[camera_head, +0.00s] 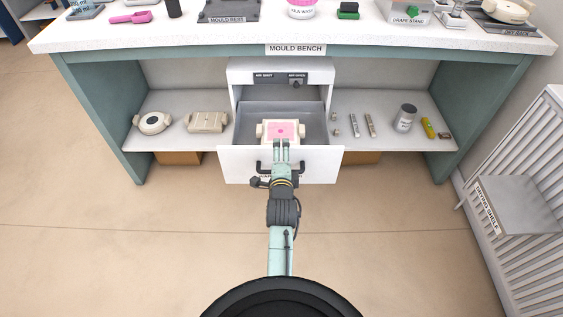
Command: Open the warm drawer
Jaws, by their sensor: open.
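The warm drawer (240,167) is a white-fronted drawer under the middle of the bench, pulled out so that its grey inside shows. A cream mould (266,127) with a pink top lies in it. A dark handle (300,167) is on the drawer front, its middle hidden behind my arm. My gripper (281,143) is open, with its pale fingers over the drawer's front edge, pointing at the mould. I cannot tell whether the fingers touch the drawer front or the mould. Any label on the drawer front is mostly hidden by my gripper.
The mould bench (400,52) has several items on top. Its lower shelf holds cream moulds (207,121) at left and a grey jar (404,118) with small bars at right. A white slatted rack (520,200) stands at right. The floor (110,230) in front is clear.

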